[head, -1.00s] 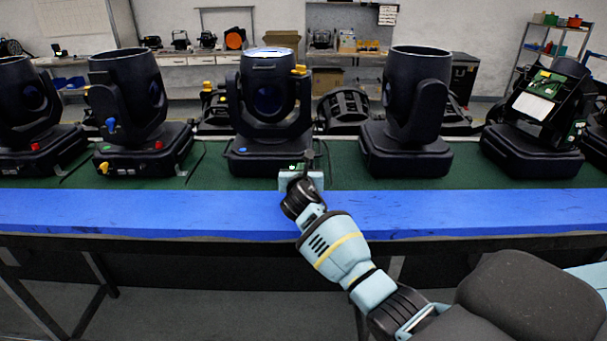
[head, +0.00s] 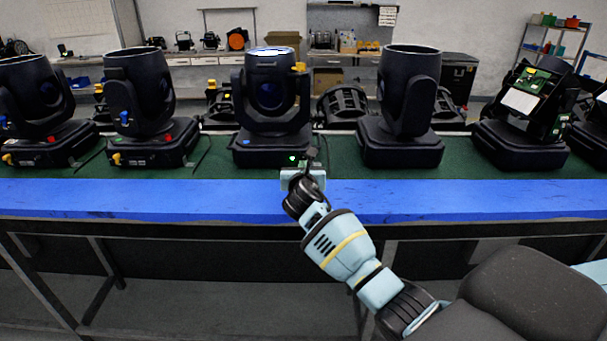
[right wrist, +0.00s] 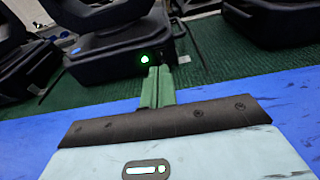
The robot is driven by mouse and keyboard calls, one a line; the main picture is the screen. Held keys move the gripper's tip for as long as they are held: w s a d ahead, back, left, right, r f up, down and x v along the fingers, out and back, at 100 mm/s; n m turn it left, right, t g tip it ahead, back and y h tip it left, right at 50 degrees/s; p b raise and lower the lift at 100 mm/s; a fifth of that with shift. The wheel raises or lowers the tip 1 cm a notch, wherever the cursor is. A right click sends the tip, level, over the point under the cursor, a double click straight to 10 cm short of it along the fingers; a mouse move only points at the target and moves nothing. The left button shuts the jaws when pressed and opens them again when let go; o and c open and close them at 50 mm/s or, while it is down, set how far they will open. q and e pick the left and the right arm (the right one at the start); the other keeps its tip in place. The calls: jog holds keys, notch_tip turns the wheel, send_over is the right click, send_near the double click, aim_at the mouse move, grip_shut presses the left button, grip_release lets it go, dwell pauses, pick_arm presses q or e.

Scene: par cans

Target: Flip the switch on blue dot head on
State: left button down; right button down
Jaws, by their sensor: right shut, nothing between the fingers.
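The blue dot head (head: 270,115) is a dark moving-head light in the middle of the bench, with a small blue dot (head: 246,141) on its base front. A green light (head: 292,158) glows near the right end of that base front. The top of the head shows a pale bright disc. My right gripper (head: 309,155) is shut and empty, just right of the green light. In the right wrist view its closed fingers (right wrist: 160,72) point at the base beside the green light (right wrist: 145,59). I cannot tell whether they touch it. The switch itself is not distinguishable. My left gripper is out of view.
A head with red and yellow dots (head: 140,100) stands to the left, and a plain dark head (head: 405,110) to the right. An opened head (head: 530,110) shows circuit boards. The blue front strip (head: 150,200) of the bench is clear.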

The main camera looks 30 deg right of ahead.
jog(key=s+a+r, duration=0.3)
jog(key=s, duration=0.2)
jog(key=shift+s+a, duration=0.3)
jog(key=shift+s, duration=0.05)
jog(key=shift+r, duration=0.1)
dwell(0.5)
